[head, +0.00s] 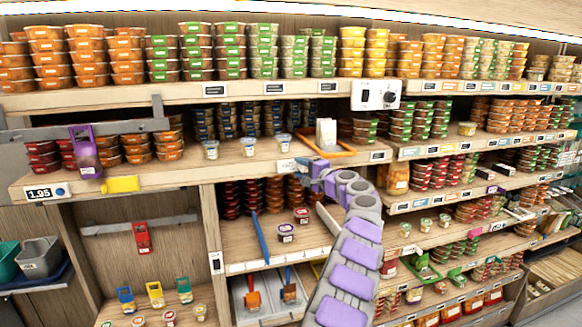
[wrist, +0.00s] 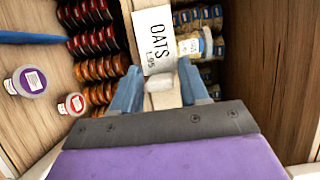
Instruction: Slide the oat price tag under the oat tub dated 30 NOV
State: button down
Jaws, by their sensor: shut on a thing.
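My gripper (wrist: 160,88) is shut on the oat price tag (wrist: 150,38), a white card reading OATS 1.95, in the wrist view. In the head view my gripper (head: 308,170) is at the front edge of the middle shelf (head: 120,178), with the tag (head: 286,165) just left of it. Three pale-lidded tubs stand along that shelf: a left tub (head: 210,150), a middle tub (head: 248,147) and a right tub (head: 285,143). The right tub is nearest the tag. A tub (wrist: 192,45) shows beside the tag in the wrist view. Their dates are too small to read.
Dark-blue tubs (head: 248,117) are stacked behind. Below are red and orange tubs, a blue stick (head: 260,238) and two small purple- and red-lidded tubs.

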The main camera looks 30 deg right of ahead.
jog(key=shift+s+d+f, duration=0.15)
jog(key=shift+d+f, duration=0.25)
jog(key=shift+d, duration=0.2)
jog(key=c, duration=0.9)
grip_release()
jog(key=shift+o, duration=0.3)
jog(key=shift+r, duration=0.15)
jog(key=s+d+b, duration=0.2)
jog(key=s+b, duration=0.1)
jog(key=s, duration=1.4)
jog(key=shift+d, duration=0.15)
